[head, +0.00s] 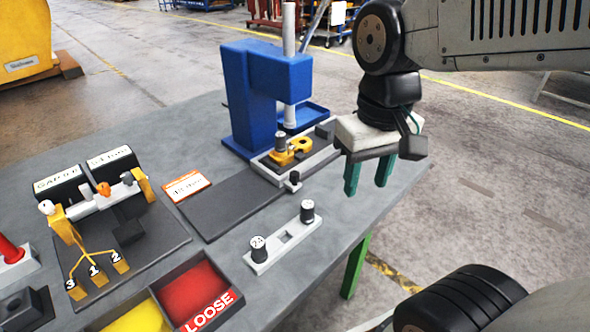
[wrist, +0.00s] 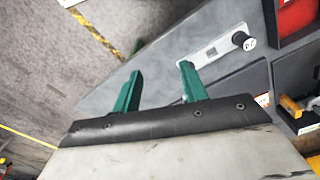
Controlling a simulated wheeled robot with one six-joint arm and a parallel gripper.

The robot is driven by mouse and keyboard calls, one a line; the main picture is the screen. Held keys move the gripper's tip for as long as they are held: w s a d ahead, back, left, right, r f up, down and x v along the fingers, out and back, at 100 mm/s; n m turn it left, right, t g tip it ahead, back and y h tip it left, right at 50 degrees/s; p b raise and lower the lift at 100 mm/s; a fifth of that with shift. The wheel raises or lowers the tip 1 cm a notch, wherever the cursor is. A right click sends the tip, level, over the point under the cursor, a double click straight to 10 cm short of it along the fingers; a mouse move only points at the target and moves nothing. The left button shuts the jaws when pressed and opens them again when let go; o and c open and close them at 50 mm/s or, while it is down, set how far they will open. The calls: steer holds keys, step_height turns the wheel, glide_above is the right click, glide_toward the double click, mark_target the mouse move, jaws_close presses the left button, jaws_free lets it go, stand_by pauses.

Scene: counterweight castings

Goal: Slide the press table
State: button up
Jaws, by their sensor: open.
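The blue press (head: 262,95) stands at the back of the grey workbench. Its press table (head: 318,160), a light grey slide, sits under and just in front of the press head and carries a yellow fixture (head: 290,150). A small dark-topped knob (head: 293,180) stands at the slide's front edge. A dark flat plate (head: 228,207) extends from the slide toward the left front. My gripper (head: 368,178) is open and empty, to the right of the knob and apart from it, near the bench's right edge. Its green fingers also show in the wrist view (wrist: 160,88).
A light grey holder (head: 284,240) with two dark cylinders stands in front of the slide. A labelled card (head: 186,186) lies left of the dark plate. Red and yellow bins (head: 190,292) sit at the front. A yellow-armed fixture (head: 100,215) is at left.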

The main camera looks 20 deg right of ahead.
mark_target(295, 173)
steer(key=w+a+f+m, duration=0.1)
steer(key=w, duration=0.5)
steer(key=w+a+f+m, duration=0.1)
steer(key=w+a+f, duration=0.1)
steer(key=w, duration=0.4)
steer(key=w+a+f+m, duration=0.1)
steer(key=w+m, duration=0.1)
steer(key=w, duration=0.5)
steer(key=shift+a+f, duration=0.2)
step_height(295, 173, down, 8)
steer(key=shift+r, duration=0.25)
jaws_close()
steer(key=shift+w, duration=0.15)
